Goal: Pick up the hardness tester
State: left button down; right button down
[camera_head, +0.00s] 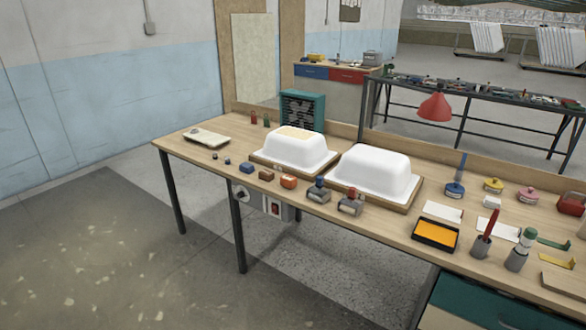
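I cannot tell for sure which item on the long wooden workbench (190,163) is the hardness tester. More small tools stand at the right, including a blue-handled one (455,188), a yellow one (493,185) and a pink one (528,195). Neither of my grippers is in view, and nothing is seen held.
Two white bathtub shells (294,149) (372,173) sit upside down on wooden boards mid-bench. An orange-filled black tray (436,235) and a grey holder with a red handle (485,243) stand at the right. The floor (110,250) before the bench's left half is clear.

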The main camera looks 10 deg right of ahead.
aim_at(287, 181)
jog(key=i+j, duration=0.1)
jog(key=i, duration=0.35)
jog(key=i+j+z, duration=0.1)
jog(key=i, duration=0.3)
jog(key=i+j, duration=0.15)
jog(key=i, duration=0.3)
